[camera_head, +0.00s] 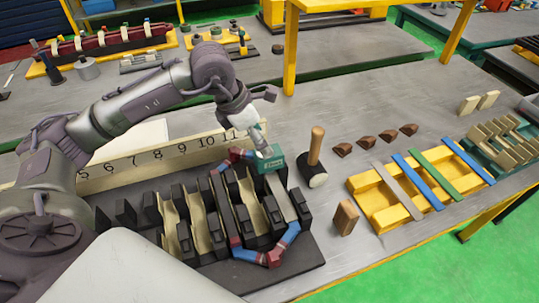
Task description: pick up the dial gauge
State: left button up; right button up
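My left gripper (262,139) reaches in from the left and points down at a small teal block (269,162) with pale marks. The block sits at the back right of a dark slotted stator fixture (305,262). The gripper tip seems to touch or almost touch the block; whether it grips it cannot be told. A pale part shows beside the gripper's fingers. I cannot clearly make out a dial face, so I cannot tell whether the teal block or the pale part belongs to the dial gauge. My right gripper is not in view.
A wooden-handled mallet (316,155) stands close right of the teal block. Red and blue wrapped coil ends (272,257) loop around the fixture. A numbered board (125,169) stands behind. A yellow frame with strips (379,207) lies right. Bare tabletop (335,105) lies behind the mallet.

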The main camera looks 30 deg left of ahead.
aim_at(269, 159)
pick_arm(q)
jog(key=x, duration=0.2)
jog(key=p+x, duration=0.2)
jog(key=x, duration=0.1)
jog(key=shift+s+d+f, duration=0.2)
jog(key=shift+d+f, duration=0.05)
jog(key=shift+f, duration=0.15)
jog(key=c, duration=1.2)
jog(key=shift+c, duration=0.2)
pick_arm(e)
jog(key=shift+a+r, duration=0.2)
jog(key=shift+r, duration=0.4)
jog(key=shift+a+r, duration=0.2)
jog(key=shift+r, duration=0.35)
